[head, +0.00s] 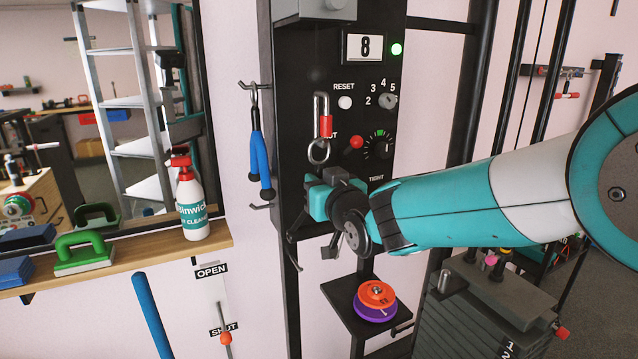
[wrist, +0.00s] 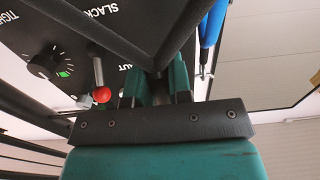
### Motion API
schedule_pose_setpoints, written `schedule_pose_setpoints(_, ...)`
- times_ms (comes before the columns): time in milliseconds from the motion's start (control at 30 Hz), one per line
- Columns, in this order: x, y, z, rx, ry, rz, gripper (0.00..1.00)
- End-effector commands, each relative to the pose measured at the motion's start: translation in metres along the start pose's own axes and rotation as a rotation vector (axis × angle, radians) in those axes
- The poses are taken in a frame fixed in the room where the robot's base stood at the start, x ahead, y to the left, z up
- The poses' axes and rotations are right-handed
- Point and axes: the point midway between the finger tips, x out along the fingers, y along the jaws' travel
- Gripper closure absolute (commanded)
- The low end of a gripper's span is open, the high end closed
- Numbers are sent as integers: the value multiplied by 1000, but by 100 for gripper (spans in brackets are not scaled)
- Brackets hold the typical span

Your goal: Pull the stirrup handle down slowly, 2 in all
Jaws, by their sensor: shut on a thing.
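My gripper (head: 320,196) is in front of the lower part of the black panel in the head view, its teal fingers closed. In the wrist view the two teal fingers (wrist: 158,84) are shut on a dark bar, which I take for the stirrup handle (wrist: 112,42); its black sides run up from between the fingers. In the head view my gripper and wrist hide most of the handle.
The panel carries a white reset button (head: 345,102), a red-tipped lever (head: 355,142), a dial (head: 381,145) and a red-and-silver carabiner (head: 325,118). Below, a small shelf (head: 345,318) holds orange and purple discs (head: 376,296).

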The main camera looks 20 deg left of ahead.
Motion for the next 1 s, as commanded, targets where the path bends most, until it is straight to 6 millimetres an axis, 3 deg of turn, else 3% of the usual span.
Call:
schedule_pose_setpoints(400,0,0,30,0,-10,0,100)
schedule_pose_setpoints(767,0,0,30,0,-9,0,100)
schedule_pose_setpoints(1000,0,0,51,0,-10,0,100)
